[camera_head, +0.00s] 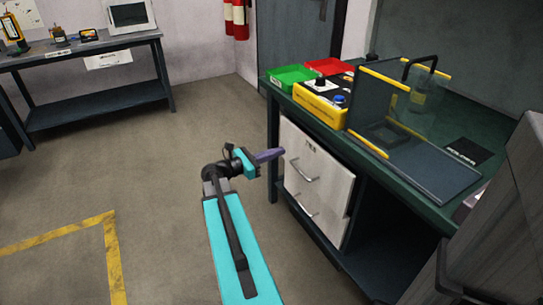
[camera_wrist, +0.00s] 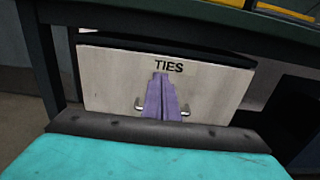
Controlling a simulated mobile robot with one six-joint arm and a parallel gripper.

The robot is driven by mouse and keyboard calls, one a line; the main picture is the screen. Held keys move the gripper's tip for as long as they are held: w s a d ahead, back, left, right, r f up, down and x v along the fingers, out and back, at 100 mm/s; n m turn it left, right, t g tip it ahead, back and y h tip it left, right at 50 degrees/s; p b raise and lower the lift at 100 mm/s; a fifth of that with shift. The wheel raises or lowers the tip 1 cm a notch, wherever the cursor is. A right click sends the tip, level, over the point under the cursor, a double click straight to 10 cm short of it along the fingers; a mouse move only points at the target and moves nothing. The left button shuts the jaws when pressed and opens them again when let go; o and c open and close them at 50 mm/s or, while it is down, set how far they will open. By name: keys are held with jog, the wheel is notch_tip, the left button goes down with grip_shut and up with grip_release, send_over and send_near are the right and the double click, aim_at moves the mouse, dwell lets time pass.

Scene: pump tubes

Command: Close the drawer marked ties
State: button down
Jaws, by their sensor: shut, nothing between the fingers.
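The drawer marked ties has a pale front (camera_wrist: 110,80) with black letters and a bar handle, seen in the wrist view. It is the upper drawer (camera_head: 323,165) under the green workbench in the head view. A dark gap shows above its front, so it seems to stand out a little from the bench. My gripper (camera_head: 280,153) has purple fingers, shut and empty, pointing at the drawer front from the left in the head view. In the wrist view the fingertips (camera_wrist: 161,76) lie just below the letters and cover the middle of the handle. I cannot tell whether they touch.
A second drawer (camera_head: 305,200) with a handle is below. The green bench top (camera_head: 440,140) carries a green bin (camera_head: 291,77), a red bin (camera_head: 327,67), a yellow box (camera_head: 320,103) and a clear guard. Open floor (camera_head: 160,180) lies to the left.

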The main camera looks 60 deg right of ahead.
aim_at(307, 142)
jog(key=b+x, duration=0.1)
jog(key=x, duration=0.9)
jog(key=shift+d+b, duration=0.15)
jog(key=shift+b, duration=0.25)
jog(key=shift+r, duration=0.1)
